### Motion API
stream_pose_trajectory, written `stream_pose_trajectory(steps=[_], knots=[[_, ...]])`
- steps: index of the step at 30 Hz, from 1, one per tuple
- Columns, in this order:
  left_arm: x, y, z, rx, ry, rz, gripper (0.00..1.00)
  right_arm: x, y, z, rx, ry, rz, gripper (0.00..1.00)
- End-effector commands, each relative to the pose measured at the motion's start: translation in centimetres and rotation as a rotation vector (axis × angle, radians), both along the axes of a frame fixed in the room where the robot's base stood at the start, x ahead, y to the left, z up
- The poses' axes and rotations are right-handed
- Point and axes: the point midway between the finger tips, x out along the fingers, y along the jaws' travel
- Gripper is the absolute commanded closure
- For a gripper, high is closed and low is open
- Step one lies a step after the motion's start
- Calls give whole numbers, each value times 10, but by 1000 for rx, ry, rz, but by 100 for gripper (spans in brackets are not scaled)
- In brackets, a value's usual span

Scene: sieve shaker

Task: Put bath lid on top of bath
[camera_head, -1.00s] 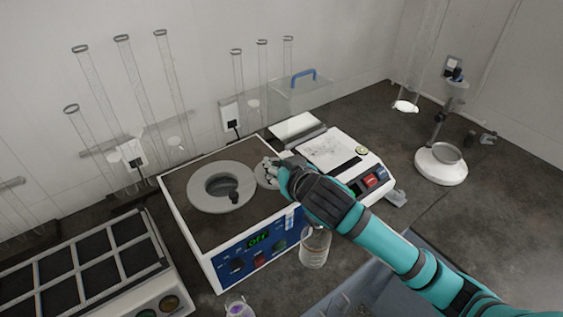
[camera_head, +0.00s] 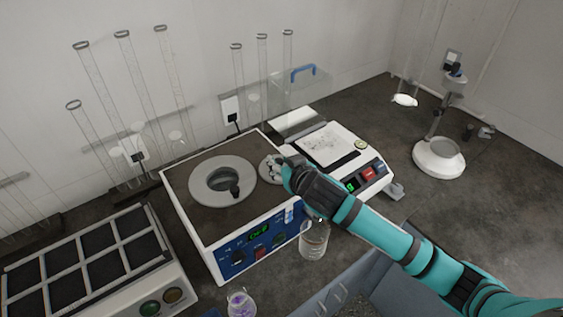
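The bath (camera_head: 205,214) is a white box with a dark top and a blue control panel in the middle left. A grey ring (camera_head: 207,198) surrounds its round opening, and a small black part shows at the opening's lower right. A small grey disc, apparently the bath lid (camera_head: 265,171), is at the bath top's right edge, beside the ring and not over the opening. My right gripper (camera_head: 276,169) is at this disc, reaching in from the right. The hand hides part of the disc, and I cannot tell whether the fingers grip it. My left gripper is out of view.
A balance (camera_head: 334,146) stands right of the bath. A glass beaker (camera_head: 313,243) and a small flask with purple content (camera_head: 240,304) stand in front. A grid-topped device (camera_head: 140,262) is at left. Glass tubes (camera_head: 180,95) stand behind.

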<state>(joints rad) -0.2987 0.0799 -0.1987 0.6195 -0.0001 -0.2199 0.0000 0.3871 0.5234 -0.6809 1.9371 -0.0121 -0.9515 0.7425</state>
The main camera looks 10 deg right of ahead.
Motion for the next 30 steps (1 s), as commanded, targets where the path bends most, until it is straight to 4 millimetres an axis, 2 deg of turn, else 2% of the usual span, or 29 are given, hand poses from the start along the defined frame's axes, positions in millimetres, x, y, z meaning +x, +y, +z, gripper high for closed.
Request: stream_pose_trajectory(steps=[1, 3, 4, 14, 20, 30], knots=[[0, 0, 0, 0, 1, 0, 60, 0, 0, 0, 0, 0, 0, 63], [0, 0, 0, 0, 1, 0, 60, 0, 0, 0, 0, 0, 0, 54], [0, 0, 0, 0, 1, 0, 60, 0, 0, 1, 0, 0, 0, 53], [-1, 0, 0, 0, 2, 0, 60, -2, 0, 4, -1, -1, 0, 53], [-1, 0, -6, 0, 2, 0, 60, -27, -5, 14, 1, -2, 1, 53], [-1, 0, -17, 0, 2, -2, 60, -87, -17, 45, 1, -2, 1, 53]])
